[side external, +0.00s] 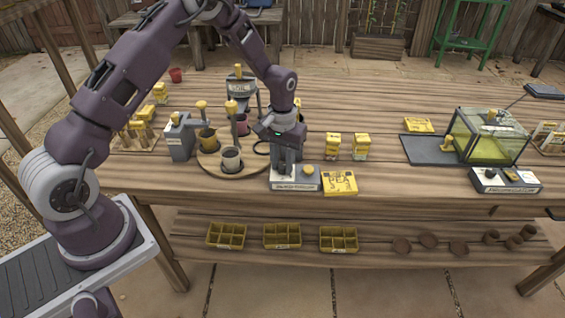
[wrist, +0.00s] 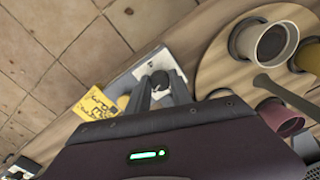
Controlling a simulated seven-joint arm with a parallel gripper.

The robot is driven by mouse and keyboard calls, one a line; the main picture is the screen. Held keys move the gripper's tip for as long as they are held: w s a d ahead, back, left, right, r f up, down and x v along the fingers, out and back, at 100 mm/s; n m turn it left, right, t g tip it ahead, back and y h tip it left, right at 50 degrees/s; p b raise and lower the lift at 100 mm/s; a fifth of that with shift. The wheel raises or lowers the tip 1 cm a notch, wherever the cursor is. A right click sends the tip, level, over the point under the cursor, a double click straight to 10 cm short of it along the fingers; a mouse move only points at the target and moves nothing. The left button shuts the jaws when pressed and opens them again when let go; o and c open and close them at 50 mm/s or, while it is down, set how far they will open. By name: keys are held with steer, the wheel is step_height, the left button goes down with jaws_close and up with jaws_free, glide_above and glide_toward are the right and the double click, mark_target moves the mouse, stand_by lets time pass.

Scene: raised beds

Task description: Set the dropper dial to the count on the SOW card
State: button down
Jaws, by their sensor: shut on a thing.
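The dropper box (side external: 309,184), pale with a labelled front, sits near the front edge of the bench. My gripper (side external: 285,171) reaches straight down over its left part. In the wrist view my gripper (wrist: 161,93) is shut on the dark dial knob (wrist: 160,78). The fingers hide much of the knob, and I cannot read its setting. The yellow SOW card (side external: 340,182) lies flat just right of the box. It also shows in the wrist view (wrist: 96,104), with dark lettering too small and slanted to read surely.
A round wooden turntable (side external: 212,166) with several pots stands close left of my gripper. Two yellow packets (side external: 333,146) stand behind the card. A glass-sided yellow case (side external: 515,140) and another control box (side external: 506,180) are at right. The bench between is mostly clear.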

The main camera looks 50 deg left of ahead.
mark_target(282, 166)
steer(key=m, duration=0.5)
steer(key=shift+m, duration=0.3)
steer(key=shift+a+m, duration=0.1)
steer(key=shift+m, duration=2.2)
steer(key=c, duration=1.1)
jaws_free()
steer(key=shift+c, duration=0.2)
step_height(282, 166, up, 7)
steer(key=shift+r, duration=0.1)
